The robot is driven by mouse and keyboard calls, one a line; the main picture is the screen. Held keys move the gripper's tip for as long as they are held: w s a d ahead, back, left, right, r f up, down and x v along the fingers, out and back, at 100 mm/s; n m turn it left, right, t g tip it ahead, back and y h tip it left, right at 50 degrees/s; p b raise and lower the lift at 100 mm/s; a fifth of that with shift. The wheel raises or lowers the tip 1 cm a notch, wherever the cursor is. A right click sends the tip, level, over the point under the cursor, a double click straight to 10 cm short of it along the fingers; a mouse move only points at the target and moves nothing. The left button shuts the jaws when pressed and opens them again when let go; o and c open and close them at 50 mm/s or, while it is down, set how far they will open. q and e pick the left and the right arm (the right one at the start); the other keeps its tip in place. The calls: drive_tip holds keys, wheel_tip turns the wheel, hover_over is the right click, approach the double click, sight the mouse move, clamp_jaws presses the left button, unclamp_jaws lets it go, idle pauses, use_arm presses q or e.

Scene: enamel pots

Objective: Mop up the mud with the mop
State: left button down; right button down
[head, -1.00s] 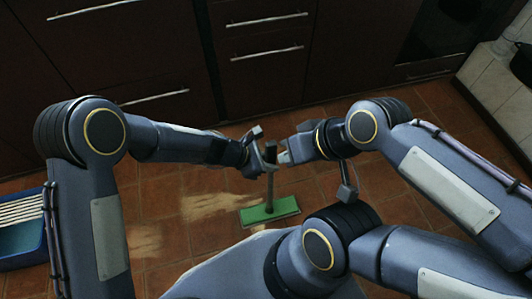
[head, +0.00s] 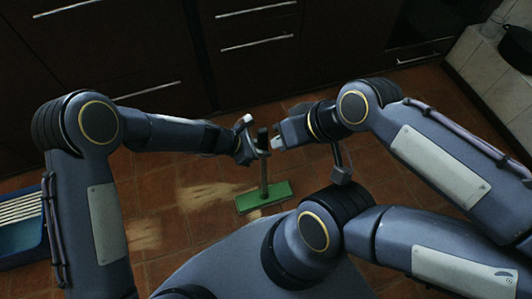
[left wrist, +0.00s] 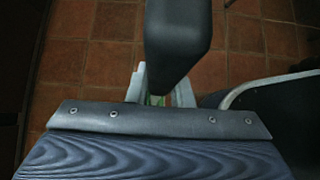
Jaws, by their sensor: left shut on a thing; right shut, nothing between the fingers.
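The mop has a flat green head (head: 263,197) resting on the tiled floor and a dark grey upright handle (head: 264,172). My left gripper (head: 259,153) is shut on the upper handle. The left wrist view shows the handle's rounded dark end (left wrist: 178,45) large and close, with my left gripper's pale fingers (left wrist: 160,98) below it and a little green between them. My right gripper (head: 278,143) is shut and empty just right of the handle top. Pale tan mud lies in streaks (head: 212,194) left of the mop head, with another smear (head: 143,234) further left and nearer.
Dark cabinets with drawers (head: 255,45) line the back. A blue tray (head: 22,238) with a pale ribbed insert stands at the left edge. A light tiled block (head: 487,72) with a dark pan (head: 517,45) is at the right. Floor between the mop and the mud is open.

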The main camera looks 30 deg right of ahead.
use_arm(q)
drive_tip(key=w+r+p, duration=0.2)
drive_tip(key=w+d+r+p, duration=0.1)
drive_tip(key=w+p, duration=0.1)
drive_tip(key=shift+w+r+p, duration=0.1)
drive_tip(key=shift+r+p, duration=0.3)
idle(1.5)
